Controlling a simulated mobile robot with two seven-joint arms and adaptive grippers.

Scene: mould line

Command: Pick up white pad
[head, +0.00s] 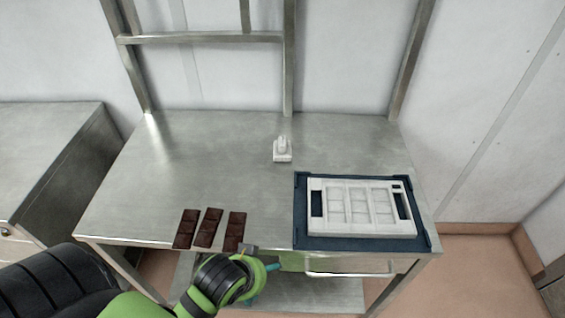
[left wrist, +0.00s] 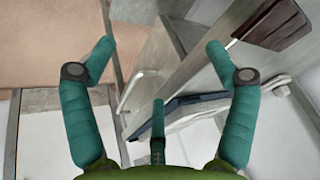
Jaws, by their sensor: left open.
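The white pad (head: 282,151), a small white block with a raised grip on top, stands upright on the steel table, behind the middle. My left gripper (head: 262,283) is low at the table's front edge, in front of and well apart from the pad. Its teal fingers are spread and empty in the left wrist view (left wrist: 160,50). My right gripper is not in view.
Three dark chocolate bars (head: 205,228) lie at the front left of the table (head: 190,160). A white mould (head: 360,207) lies on a dark blue tray (head: 300,235) at the front right. A drawer handle (head: 350,274) juts out below. The table around the pad is clear.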

